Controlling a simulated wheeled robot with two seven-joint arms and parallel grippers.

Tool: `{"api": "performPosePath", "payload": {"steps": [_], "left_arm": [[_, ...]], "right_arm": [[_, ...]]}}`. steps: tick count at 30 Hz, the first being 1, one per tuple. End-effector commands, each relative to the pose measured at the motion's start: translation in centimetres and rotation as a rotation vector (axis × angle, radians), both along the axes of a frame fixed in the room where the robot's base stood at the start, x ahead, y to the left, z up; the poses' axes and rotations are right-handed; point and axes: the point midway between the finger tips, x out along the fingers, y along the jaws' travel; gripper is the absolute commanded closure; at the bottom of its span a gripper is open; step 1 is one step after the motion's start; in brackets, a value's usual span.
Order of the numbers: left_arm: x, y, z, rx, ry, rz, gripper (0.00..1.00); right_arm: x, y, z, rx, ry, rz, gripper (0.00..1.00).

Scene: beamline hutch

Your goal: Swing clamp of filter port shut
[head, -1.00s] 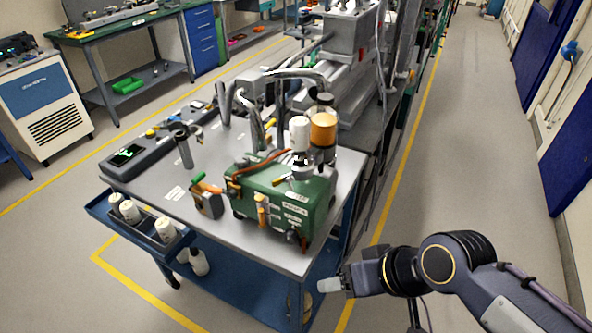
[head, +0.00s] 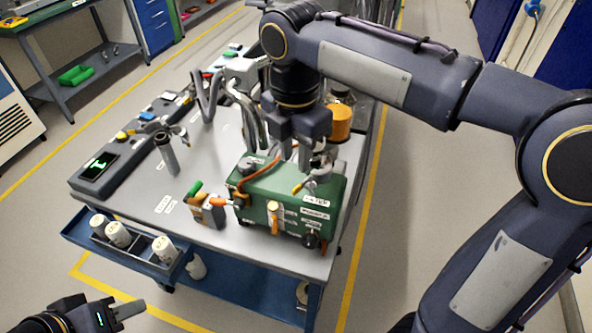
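The green pump box (head: 290,200) stands near the right front corner of the grey cart top. The filter port with its clamp (head: 318,168) is on top of the box; my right gripper largely hides it, and I cannot tell the clamp's position. My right gripper (head: 295,158) points down just above the port, its two fingers apart; whether they touch the clamp is unclear. The white cylinder above the port is hidden behind the gripper. My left gripper (head: 130,310) is low at the bottom left, away from the cart; its finger gap is not clear.
An amber jar (head: 339,122) and curved metal hoses (head: 245,115) stand close behind the box. A small orange-and-green tool holder (head: 207,208) is left of it. A side tray (head: 130,245) holds white bottles. A long control unit (head: 95,172) lies along the left edge.

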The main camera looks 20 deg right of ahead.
Motion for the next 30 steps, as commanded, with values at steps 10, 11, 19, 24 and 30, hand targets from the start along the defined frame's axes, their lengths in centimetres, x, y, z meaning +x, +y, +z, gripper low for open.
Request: {"api": "performPosePath", "payload": {"steps": [10, 11, 19, 24, 30], "left_arm": [[0.0, 0.0, -0.1, 0.000, 0.000, 0.000, 0.64], [0.0, 0.0, 0.0, 0.000, 0.000, 0.000, 0.64], [0.0, 0.0, 0.0, 0.000, 0.000, 0.000, 0.64], [0.0, 0.0, 0.0, 0.000, 0.000, 0.000, 0.64], [0.0, 0.0, 0.0, 0.000, 0.000, 0.000, 0.64]], "right_arm": [[-0.1, 0.0, -5.2, -0.001, 0.004, 0.002, 0.72], [-0.1, 0.0, -5.6, -0.002, 0.005, 0.002, 0.72], [-0.1, 0.0, -7.5, 0.001, 0.002, 0.000, 0.72], [-0.1, 0.0, -7.5, 0.002, 0.001, 0.000, 0.72], [-0.1, 0.0, -7.5, 0.002, 0.001, -0.001, 0.91]]}}
